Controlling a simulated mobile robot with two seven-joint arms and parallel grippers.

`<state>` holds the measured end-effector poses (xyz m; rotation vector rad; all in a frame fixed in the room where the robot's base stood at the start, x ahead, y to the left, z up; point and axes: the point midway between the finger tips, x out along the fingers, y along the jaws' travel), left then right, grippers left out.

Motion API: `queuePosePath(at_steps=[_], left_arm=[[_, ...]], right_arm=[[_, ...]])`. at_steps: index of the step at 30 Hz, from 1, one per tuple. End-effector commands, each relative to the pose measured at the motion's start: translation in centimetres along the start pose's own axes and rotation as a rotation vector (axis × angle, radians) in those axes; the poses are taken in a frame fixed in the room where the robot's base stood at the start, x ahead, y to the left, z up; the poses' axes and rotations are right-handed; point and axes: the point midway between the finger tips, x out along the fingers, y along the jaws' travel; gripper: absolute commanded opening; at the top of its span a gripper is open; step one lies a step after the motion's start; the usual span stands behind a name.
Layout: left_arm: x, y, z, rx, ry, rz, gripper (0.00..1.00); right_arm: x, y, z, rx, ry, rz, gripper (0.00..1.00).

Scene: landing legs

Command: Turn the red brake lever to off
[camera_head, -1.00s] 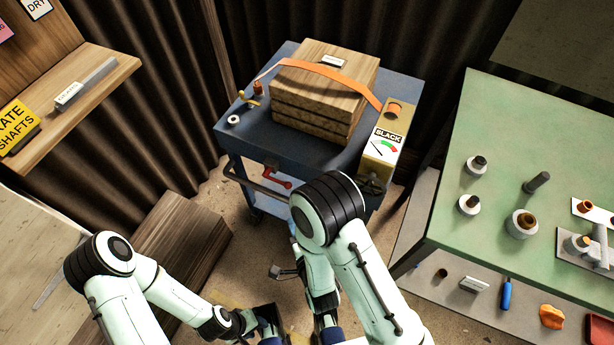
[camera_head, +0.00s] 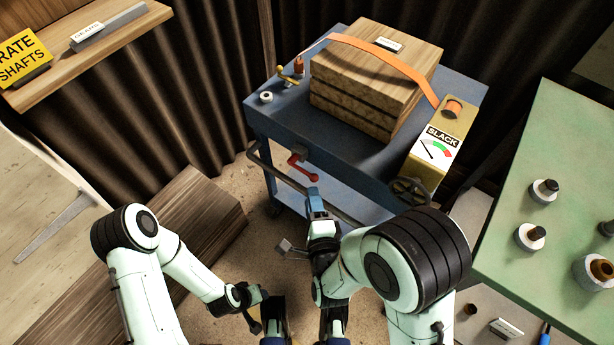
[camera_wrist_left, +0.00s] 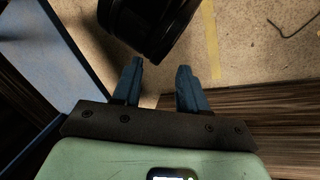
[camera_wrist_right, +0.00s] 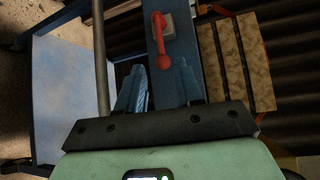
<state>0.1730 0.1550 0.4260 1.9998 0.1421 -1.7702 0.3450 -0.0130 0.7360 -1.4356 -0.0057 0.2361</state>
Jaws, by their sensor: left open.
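The red brake lever (camera_head: 302,168) is on the front side of a blue trolley (camera_head: 340,145), just above its front rail. In the right wrist view the lever (camera_wrist_right: 160,42) hangs from a grey mount, its rounded red end just ahead of the fingertips. My right gripper (camera_head: 316,198) is in front of the trolley, a little below the lever. In the right wrist view its two blue fingers (camera_wrist_right: 157,78) are apart with nothing between them. My left gripper (camera_wrist_left: 160,78) is open and empty above the floor.
Strapped wooden boards (camera_head: 370,80) lie on the trolley beside a SLACK gauge box (camera_head: 437,145). The dark front rail (camera_head: 330,205) runs close to the right gripper. A green table (camera_head: 550,130) stands right, a wooden block (camera_head: 195,225) left.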

Motion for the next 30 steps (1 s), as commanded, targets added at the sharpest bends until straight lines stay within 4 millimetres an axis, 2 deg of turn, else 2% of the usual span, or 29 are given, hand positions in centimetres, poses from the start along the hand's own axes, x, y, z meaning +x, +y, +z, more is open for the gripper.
queuePosePath(at_steps=[1, 2, 6, 12, 18, 26, 29, 30], left_arm=[[1.0, -0.4, -1.0, -0.003, 0.027, -0.003, 0.43], [1.1, -0.5, -1.6, -0.004, 0.043, -0.003, 0.43], [0.8, -0.3, -1.4, -0.003, 0.040, -0.003, 0.43], [1.1, -0.4, -1.8, -0.004, 0.051, -0.003, 0.43], [1.2, -0.5, -2.0, -0.004, 0.057, -0.004, 0.43], [1.2, -0.5, -2.0, -0.004, 0.057, -0.004, 0.43], [1.2, -0.5, -2.0, -0.004, 0.057, -0.004, 0.43], [1.2, -0.5, -2.0, -0.004, 0.057, -0.004, 0.43]], right_arm=[[1.1, 0.2, 0.0, 0.003, -0.001, -0.005, 0.36], [1.8, 0.1, 0.0, 0.001, 0.000, -0.005, 0.36], [4.7, -0.2, 0.1, -0.002, 0.000, -0.004, 0.36], [7.7, -0.2, 0.0, -0.002, 0.000, -0.003, 0.36], [9.0, -0.1, 0.1, -0.001, -0.001, -0.001, 0.36], [9.1, -0.2, 0.0, -0.001, -0.001, -0.001, 0.36], [9.1, -0.2, 0.0, -0.001, 0.000, -0.001, 0.06], [9.1, -0.2, 0.0, -0.001, 0.000, -0.001, 0.00]])
